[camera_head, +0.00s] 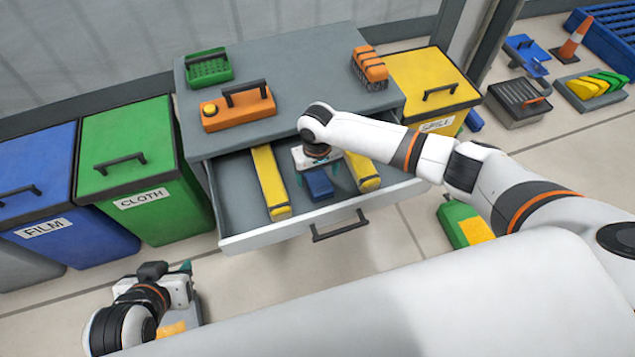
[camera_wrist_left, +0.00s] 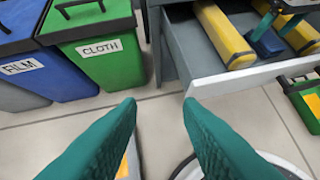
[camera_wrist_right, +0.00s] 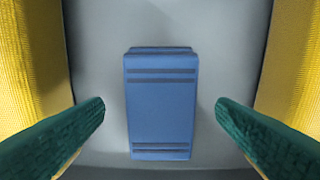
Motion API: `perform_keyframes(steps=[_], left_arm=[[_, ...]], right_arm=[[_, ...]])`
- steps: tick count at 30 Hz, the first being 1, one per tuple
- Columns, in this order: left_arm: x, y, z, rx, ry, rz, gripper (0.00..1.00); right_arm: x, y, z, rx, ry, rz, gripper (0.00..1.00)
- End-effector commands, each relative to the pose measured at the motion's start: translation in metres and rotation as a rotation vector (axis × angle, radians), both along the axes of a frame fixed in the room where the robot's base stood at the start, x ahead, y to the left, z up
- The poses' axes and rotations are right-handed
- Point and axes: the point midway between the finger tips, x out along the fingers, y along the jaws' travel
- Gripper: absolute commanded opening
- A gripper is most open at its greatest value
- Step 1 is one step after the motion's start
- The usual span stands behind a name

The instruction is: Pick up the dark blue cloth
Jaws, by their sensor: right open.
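The dark blue cloth (camera_head: 319,184) is a folded blue block with darker stripes. It lies in the open drawer (camera_head: 240,205) between two yellow rolls. In the right wrist view the cloth (camera_wrist_right: 160,105) is centred between the green fingertips of my right gripper (camera_wrist_right: 160,115), which is open with a gap on each side. My right gripper (camera_head: 318,168) reaches down into the drawer over the cloth. My left gripper (camera_wrist_left: 160,110) is open and empty, near the floor at the lower left in the head view (camera_head: 180,280).
Yellow rolls (camera_head: 270,182) (camera_head: 361,170) flank the cloth closely. Green CLOTH (camera_head: 125,150) and blue FILM (camera_head: 40,180) bins stand left, a yellow bin (camera_head: 420,75) right.

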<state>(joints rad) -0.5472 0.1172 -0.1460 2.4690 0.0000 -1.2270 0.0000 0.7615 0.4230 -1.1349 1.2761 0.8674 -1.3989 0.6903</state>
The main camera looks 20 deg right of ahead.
Motion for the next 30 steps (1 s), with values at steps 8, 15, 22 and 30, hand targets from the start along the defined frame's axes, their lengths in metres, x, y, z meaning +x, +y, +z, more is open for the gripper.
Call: perform_keyframes(steps=[8, 15, 22, 30], left_arm=[[0.037, -0.014, 0.024, -0.056, -0.252, -0.018, 0.33], [0.042, -0.016, 0.03, -0.065, -0.29, -0.021, 0.33], [0.042, -0.016, 0.03, -0.063, -0.288, -0.021, 0.33], [0.041, -0.016, 0.029, -0.063, -0.287, -0.021, 0.33]], right_arm=[[0.0, -0.001, -0.024, -0.002, 0.0, 0.0, 0.8], [0.0, -0.001, -0.026, -0.001, 0.0, 0.0, 0.8], [-0.001, -0.001, -0.026, -0.001, 0.0, 0.0, 0.59], [0.0, -0.001, -0.026, -0.001, 0.0, 0.0, 0.31]])
